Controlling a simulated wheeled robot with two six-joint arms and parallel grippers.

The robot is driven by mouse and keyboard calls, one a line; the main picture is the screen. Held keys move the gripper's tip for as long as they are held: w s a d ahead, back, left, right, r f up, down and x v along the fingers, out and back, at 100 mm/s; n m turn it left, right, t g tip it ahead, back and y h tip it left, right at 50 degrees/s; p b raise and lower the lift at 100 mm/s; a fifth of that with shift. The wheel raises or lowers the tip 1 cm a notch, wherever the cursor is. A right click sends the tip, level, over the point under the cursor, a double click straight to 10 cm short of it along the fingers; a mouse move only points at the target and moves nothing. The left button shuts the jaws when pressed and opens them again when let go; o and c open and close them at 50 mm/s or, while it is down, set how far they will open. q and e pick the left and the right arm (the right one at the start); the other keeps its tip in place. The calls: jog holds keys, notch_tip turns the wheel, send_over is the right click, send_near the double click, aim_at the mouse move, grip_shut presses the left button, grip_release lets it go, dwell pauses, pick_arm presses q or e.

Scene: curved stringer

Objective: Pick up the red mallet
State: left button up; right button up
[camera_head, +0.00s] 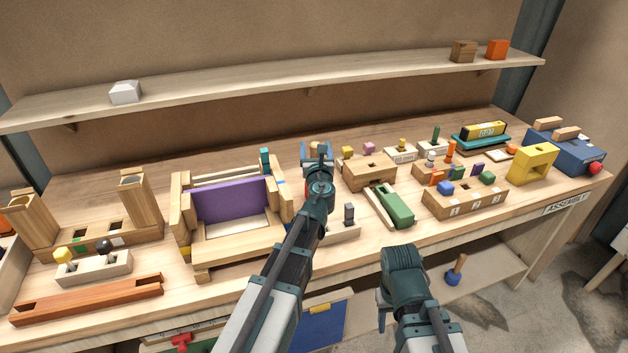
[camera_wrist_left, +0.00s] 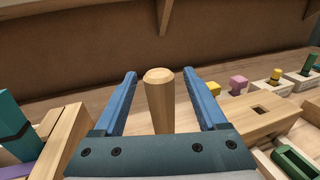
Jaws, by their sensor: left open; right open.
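My left gripper (camera_head: 317,152) is open over the middle of the bench, and its two blue fingers also show in the left wrist view (camera_wrist_left: 160,95). A light wooden upright handle (camera_wrist_left: 159,100) stands between those fingers, with a gap on each side. Its top also shows in the head view (camera_head: 319,146). A small patch of red (camera_head: 308,188) shows beside my left wrist; I cannot tell if it is the mallet head, as my gripper hides what is below the handle. My right gripper (camera_head: 384,312) is open and empty in front of the bench, partly hidden by its arm.
A wooden frame with a purple panel (camera_head: 230,201) stands left of my left gripper. A wooden block with a slot (camera_head: 368,171) and a green piece (camera_head: 396,206) are at its right. A long shelf (camera_head: 280,82) runs above the bench. A blue-headed tool (camera_head: 453,277) is below.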

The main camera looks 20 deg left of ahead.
pick_arm(q)
jog(key=shift+c, duration=0.6)
grip_shut()
dwell(0.8)
